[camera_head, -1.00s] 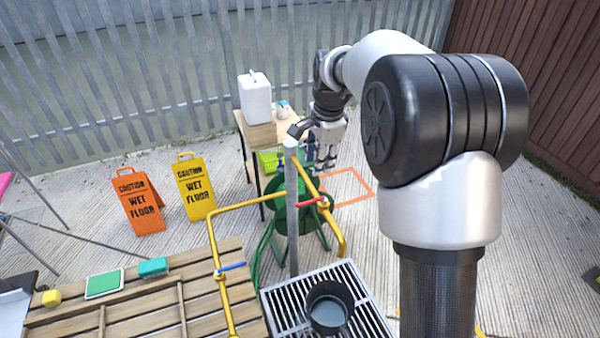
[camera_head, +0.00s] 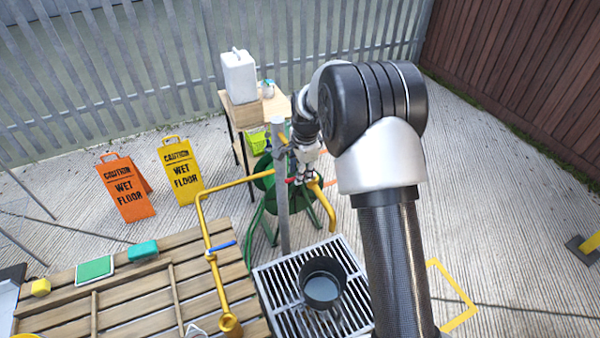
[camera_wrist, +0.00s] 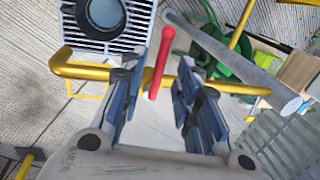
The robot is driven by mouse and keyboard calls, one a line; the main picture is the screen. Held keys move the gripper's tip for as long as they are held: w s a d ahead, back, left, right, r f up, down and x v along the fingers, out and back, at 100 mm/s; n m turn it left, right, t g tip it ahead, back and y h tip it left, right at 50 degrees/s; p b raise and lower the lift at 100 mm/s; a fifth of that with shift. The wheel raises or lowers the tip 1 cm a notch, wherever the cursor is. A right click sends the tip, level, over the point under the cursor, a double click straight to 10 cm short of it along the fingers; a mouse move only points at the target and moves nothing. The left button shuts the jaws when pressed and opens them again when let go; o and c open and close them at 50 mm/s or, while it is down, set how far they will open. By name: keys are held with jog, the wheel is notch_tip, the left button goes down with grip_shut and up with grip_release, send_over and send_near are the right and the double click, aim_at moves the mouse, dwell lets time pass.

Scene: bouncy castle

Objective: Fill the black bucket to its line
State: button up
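The black bucket (camera_head: 322,290) stands upright on a metal grate, with grey-blue liquid inside; it also shows in the wrist view (camera_wrist: 88,28). I cannot make out its line. A yellow pipe (camera_head: 328,208) bends down behind the bucket, and no stream shows from it. A red lever (camera_wrist: 160,65) on this pipe stands between my open fingers in the wrist view; whether they touch it I cannot tell. My gripper (camera_head: 303,180) is at the lever in the head view, partly hidden by my arm. A blue lever (camera_head: 222,246) sits on the left pipe branch.
A grey post (camera_head: 282,200) stands close beside my gripper, with a green hose reel (camera_head: 265,180) behind. The grate (camera_head: 285,300) adjoins a wooden slatted top (camera_head: 150,290) at left. Two wet-floor signs (camera_head: 125,187) (camera_head: 181,170) stand further left. Concrete at right is mostly clear.

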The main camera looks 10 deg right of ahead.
jog(key=shift+f, duration=0.4)
jog(key=shift+c, duration=0.2)
grip_shut()
dwell(0.4)
